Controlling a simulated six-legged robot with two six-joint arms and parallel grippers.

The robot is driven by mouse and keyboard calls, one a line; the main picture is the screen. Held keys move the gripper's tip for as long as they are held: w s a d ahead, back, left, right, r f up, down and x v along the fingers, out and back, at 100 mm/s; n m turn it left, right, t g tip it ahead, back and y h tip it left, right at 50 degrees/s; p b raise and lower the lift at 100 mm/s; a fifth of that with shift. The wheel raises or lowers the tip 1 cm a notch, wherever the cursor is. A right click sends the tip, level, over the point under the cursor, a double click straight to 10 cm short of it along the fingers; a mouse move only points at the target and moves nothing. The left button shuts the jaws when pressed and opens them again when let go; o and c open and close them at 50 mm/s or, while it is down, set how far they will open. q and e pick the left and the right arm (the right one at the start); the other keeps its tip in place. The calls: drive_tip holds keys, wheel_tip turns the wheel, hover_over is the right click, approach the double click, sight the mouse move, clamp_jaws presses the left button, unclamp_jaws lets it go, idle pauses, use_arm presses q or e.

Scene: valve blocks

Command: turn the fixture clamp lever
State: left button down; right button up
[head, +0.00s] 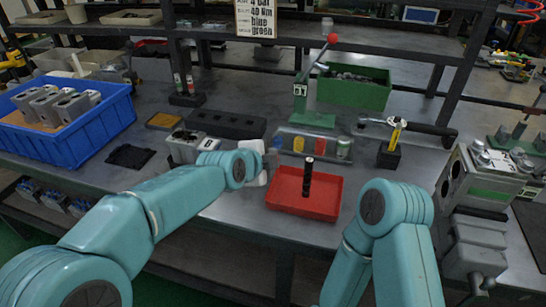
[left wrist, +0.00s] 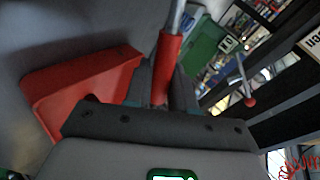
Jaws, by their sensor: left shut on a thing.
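In the left wrist view my left gripper (left wrist: 160,98) is shut on a red handle (left wrist: 168,62) with a bare metal rod running up from it. I take this as the fixture clamp lever. In the head view my left forearm and wrist cover this handle, beside the grey valve block (head: 183,150) and left of the red tray (head: 290,207). The clamp's base cannot be made out. My right arm shows at the lower right of the head view, but its gripper is out of view.
A black post stands in the red tray. Behind are a tray of coloured parts (head: 283,138) and a green press (head: 300,110) with a red-ball lever (head: 331,39). A blue bin (head: 90,130) of blocks stands left.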

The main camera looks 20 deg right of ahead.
use_arm(q)
drive_tip(key=shift+f, duration=0.1)
drive_tip(key=c, duration=1.1)
unclamp_jaws()
drive_tip(key=v, duration=1.6)
drive_tip(key=shift+a+b, duration=0.15)
drive_tip(key=shift+b, duration=0.2)
drive_tip(key=shift+s, duration=0.15)
